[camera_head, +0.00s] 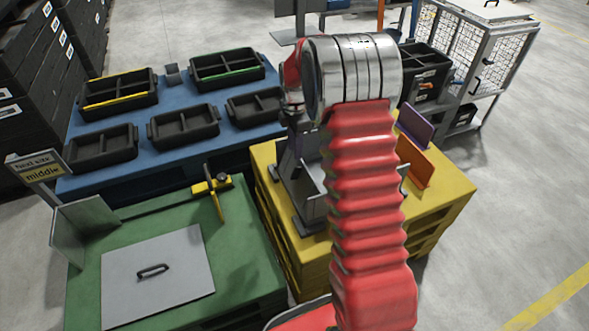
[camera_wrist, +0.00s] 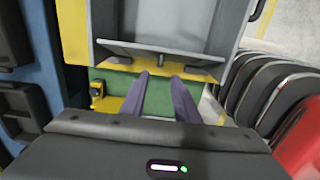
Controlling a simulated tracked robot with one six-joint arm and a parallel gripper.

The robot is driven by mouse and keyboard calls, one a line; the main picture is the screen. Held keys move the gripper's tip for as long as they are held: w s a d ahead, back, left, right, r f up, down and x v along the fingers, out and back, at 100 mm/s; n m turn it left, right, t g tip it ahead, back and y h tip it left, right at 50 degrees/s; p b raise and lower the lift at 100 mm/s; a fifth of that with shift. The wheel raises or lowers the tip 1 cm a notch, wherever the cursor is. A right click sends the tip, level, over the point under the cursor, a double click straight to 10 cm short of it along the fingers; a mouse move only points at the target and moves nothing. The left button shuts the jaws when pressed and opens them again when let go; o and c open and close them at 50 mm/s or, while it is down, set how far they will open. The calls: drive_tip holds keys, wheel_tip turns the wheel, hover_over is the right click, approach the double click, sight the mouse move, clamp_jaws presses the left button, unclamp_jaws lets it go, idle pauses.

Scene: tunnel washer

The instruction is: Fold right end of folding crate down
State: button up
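The folding crate (camera_head: 313,188) is grey and stands on the yellow platform (camera_head: 452,190), largely hidden behind my red arm in the head view. In the wrist view the grey crate (camera_wrist: 165,27) fills the top middle, with upright side walls and a ledge-like panel across its near end. My gripper (camera_wrist: 163,82) shows two grey-purple fingers, apart, with green and yellow surfaces visible between them. Their tips are just short of the near end panel in the picture; I cannot tell whether they touch it. No object shows between the fingers.
A purple panel (camera_head: 415,125) and an orange panel (camera_head: 416,165) stand on the yellow platform right of my arm. A green table (camera_head: 245,262) holds a grey plate (camera_head: 185,283) and a yellow-black clamp-like part (camera_head: 213,190). Behind, a blue table (camera_head: 135,183) carries several black trays.

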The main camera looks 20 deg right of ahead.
sight(295, 167)
wheel_tip(295, 167, down, 11)
drive_tip(key=shift+r, duration=0.15)
idle(0.4)
clamp_jaws()
drive_tip(key=shift+a, duration=0.1)
idle(0.5)
